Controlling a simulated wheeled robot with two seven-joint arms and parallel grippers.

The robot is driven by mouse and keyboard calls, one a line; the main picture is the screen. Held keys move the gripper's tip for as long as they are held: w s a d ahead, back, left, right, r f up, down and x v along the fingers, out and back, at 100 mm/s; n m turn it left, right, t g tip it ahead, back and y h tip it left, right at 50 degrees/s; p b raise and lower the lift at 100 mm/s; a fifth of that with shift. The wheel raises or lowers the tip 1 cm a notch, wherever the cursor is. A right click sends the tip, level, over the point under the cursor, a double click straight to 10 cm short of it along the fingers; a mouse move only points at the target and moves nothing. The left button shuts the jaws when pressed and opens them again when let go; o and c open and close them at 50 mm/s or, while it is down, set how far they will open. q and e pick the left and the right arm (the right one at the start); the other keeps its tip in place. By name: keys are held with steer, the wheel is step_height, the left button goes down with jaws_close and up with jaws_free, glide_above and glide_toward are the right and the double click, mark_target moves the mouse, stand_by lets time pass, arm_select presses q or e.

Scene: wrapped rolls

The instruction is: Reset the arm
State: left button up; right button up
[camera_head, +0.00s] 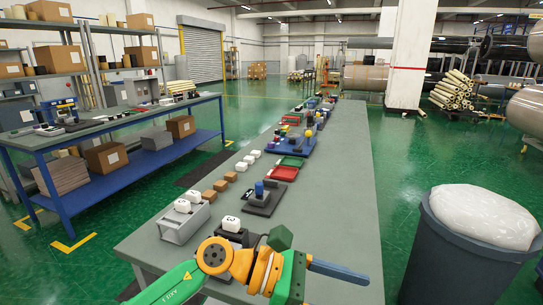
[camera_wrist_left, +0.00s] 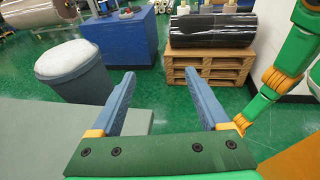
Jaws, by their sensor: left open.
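My left arm comes in from the bottom left of the head view. Its green and orange wrist is over the near end of the grey table (camera_head: 335,210). My left gripper (camera_head: 340,272) points right, with blue fingers over the table's near right part. In the left wrist view the two blue fingers of the left gripper (camera_wrist_left: 159,76) stand wide apart with nothing between them. My right gripper does not show in either view.
Near the left wrist stand a grey holder (camera_head: 183,222) with white blocks and a dark fixture (camera_head: 264,197). A bagged bin (camera_head: 462,250) stands right of the table. The wrist view shows a black wrapped roll (camera_wrist_left: 212,28) on a wooden pallet (camera_wrist_left: 210,68). The table's right side is clear.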

arm_select(q)
steer(key=w+a+r+n+t+h, duration=0.2)
steer(key=w+r+n+t+h, duration=0.15)
steer(key=n+t, duration=0.5)
steer(key=w+a+r+n+t+h, duration=0.25)
steer(key=r+n+t, duration=0.2)
steer(key=n, duration=0.65)
steer(key=w+a+f+n+t+y, duration=0.2)
steer(key=a+f+n+t+y, duration=0.1)
steer(key=a+f+n+y, duration=0.8)
steer(key=w+a+f+n+t+y, duration=0.25)
steer(key=a+f+n+y, duration=0.45)
steer(key=n, duration=0.8)
steer(key=s+a+f+n+g+y, duration=0.1)
steer(key=s+a+f+n+g, duration=0.2)
steer(key=s+f, duration=0.4)
steer(key=s+a+f+n+g+y, duration=0.1)
steer(key=s+f+n+g, duration=0.2)
steer(key=s+f+g, duration=0.45)
steer(key=s+a+f+n+g+y, duration=0.1)
steer(key=s+a+f+n+g, duration=0.15)
steer(key=s+f, duration=0.85)
steer(key=f, duration=0.9)
steer(key=s+a+f+g, duration=0.2)
steer(key=s+f, duration=0.8)
steer(key=s, duration=0.2)
steer(key=shift+s+f, duration=0.15)
steer(key=shift+f, duration=0.2)
